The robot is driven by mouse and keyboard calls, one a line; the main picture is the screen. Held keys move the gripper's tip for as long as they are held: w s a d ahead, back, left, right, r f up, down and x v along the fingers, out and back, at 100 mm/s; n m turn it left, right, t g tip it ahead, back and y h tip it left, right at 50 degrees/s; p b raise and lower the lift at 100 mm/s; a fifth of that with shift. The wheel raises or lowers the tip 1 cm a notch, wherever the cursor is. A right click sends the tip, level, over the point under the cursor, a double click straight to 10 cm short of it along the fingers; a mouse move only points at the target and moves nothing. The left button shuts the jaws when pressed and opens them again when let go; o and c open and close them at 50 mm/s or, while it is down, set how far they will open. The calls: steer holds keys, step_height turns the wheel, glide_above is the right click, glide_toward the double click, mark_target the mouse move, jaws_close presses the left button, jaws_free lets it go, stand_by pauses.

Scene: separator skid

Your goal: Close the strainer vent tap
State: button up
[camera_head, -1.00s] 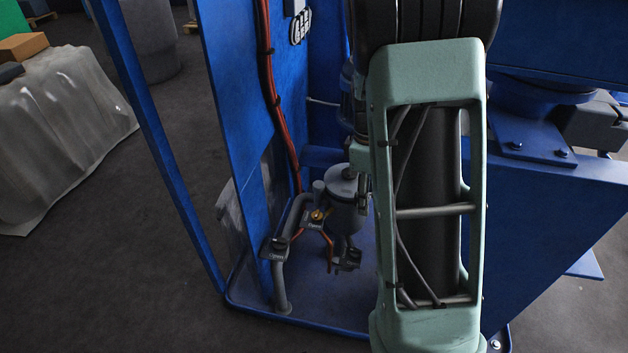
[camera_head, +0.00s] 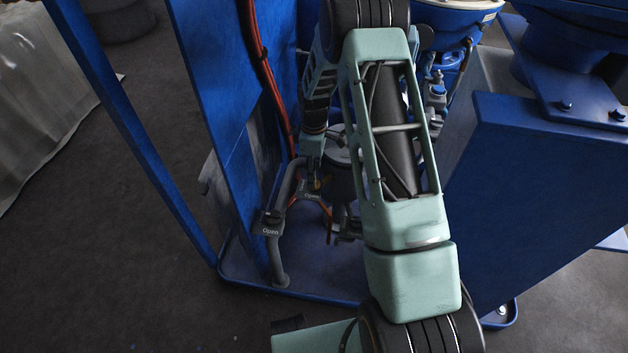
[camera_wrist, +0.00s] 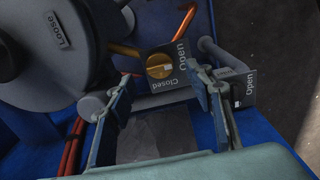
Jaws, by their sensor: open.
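The strainer vent tap (camera_wrist: 158,66) is a small orange-yellow knob on a dark plate marked Open and Closed. A pale mark shows on the knob's right side, seemingly towards the word Open. In the wrist view my gripper (camera_wrist: 163,82) is open, with one finger to the left of the knob and one to its right, both apart from it. The grey strainer body (camera_wrist: 50,45), marked Loose, stands to the left. In the head view my gripper (camera_head: 313,170) comes down over the tap area, and my arm hides part of the strainer (camera_head: 342,180).
Another plate marked Open (camera_wrist: 240,90) sits right of the tap; it also shows in the head view (camera_head: 270,231). Grey pipes (camera_head: 275,265), red hoses (camera_head: 270,80) and a blue panel (camera_head: 215,90) stand close by. The blue skid floor (camera_head: 315,280) in front is clear.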

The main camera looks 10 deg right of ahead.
steer(key=shift+f+b, duration=0.35)
steer(key=shift+f, duration=1.55)
steer(key=c, duration=1.2)
